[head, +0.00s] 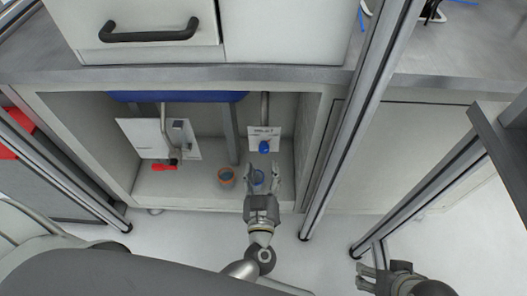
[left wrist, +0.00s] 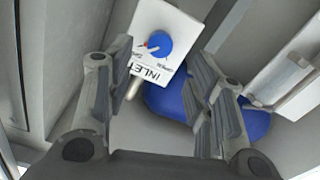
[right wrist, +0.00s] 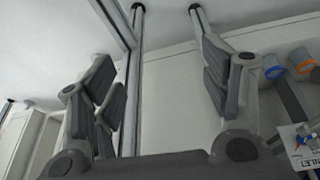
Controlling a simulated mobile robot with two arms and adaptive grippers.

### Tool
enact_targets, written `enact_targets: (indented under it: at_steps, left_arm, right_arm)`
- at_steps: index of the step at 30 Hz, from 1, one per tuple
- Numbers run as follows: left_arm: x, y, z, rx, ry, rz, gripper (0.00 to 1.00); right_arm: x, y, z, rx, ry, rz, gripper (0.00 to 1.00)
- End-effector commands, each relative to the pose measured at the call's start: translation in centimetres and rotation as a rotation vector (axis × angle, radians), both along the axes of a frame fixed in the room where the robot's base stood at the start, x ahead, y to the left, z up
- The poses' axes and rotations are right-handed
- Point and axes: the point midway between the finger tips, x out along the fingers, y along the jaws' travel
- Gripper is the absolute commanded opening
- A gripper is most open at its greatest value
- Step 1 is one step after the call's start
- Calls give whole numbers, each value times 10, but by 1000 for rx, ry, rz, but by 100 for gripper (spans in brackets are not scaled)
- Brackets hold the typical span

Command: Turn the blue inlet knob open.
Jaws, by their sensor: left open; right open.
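The blue inlet knob (head: 264,146) is on a white plate at the back of the open cabinet. In the left wrist view the knob (left wrist: 158,46), with a red mark at its side, sits on the plate (left wrist: 187,22) lettered INLET. My left gripper (head: 262,172) is open in front of the cabinet opening, fingers toward the knob and apart from it. In the left wrist view the knob shows beyond and between the spread fingers. My right gripper (head: 367,276) is open and empty, low at the right, outside the cabinet. The INLET plate (right wrist: 300,140) shows partly at its right edge.
A red handle (head: 163,167) and a pipe are at the left. A blue basin (head: 180,97) hangs above. A metal post (head: 345,135) stands to the right.

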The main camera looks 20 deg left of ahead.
Motion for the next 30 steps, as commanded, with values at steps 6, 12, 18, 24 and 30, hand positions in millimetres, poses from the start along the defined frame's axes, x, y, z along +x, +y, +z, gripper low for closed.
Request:
enact_targets:
  at_steps: [6, 12, 18, 24, 30]
  left_arm:
    - [40, 11, 0, 1, -3, -1, 49]
    - [59, 17, 0, 1, -2, 0, 49]
    - [66, 19, 0, 0, 0, -1, 49]
    - [66, 19, 0, 0, 0, -1, 49]
    - [66, 19, 0, 0, 0, -1, 27]
  right_arm:
    - [35, 10, 6, 33, -158, 13, 70]
    - [56, 17, 15, 54, -259, 21, 70]
    - [63, 20, 19, 62, -296, 24, 70]
    - [63, 20, 20, 62, -298, 25, 70]
    - [63, 20, 20, 62, -298, 25, 70]
